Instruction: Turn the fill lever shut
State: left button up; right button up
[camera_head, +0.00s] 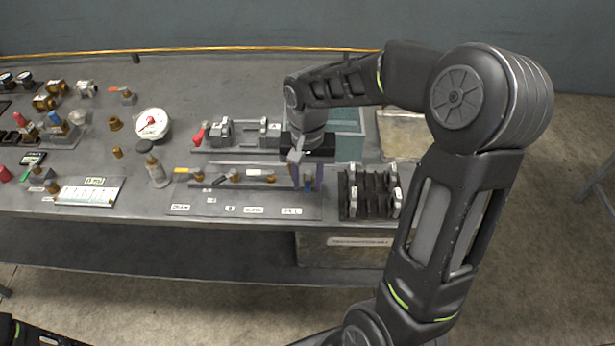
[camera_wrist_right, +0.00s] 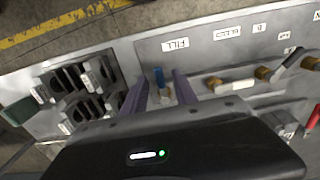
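The fill lever (camera_wrist_right: 159,76) is a short blue handle on a brass valve at the right end of the valve panel (camera_head: 240,205). It points toward the panel's front edge, at the FILL label (camera_wrist_right: 176,44), across the line of the pipe. In the head view, its blue end (camera_head: 308,184) shows beside my fingers. My right gripper (camera_wrist_right: 162,77) is open, with one purple finger on each side of the lever. I cannot tell whether either finger touches it. In the head view, my right gripper (camera_head: 301,172) hides most of the valve. My left gripper is out of view.
Other valves with white (camera_wrist_right: 236,85), dark and yellow (camera_head: 182,171) levers stand along the panel. A dark slotted rack (camera_head: 345,203) stands close on the right.

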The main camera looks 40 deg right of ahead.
jog(key=shift+c, duration=0.4)
grip_shut()
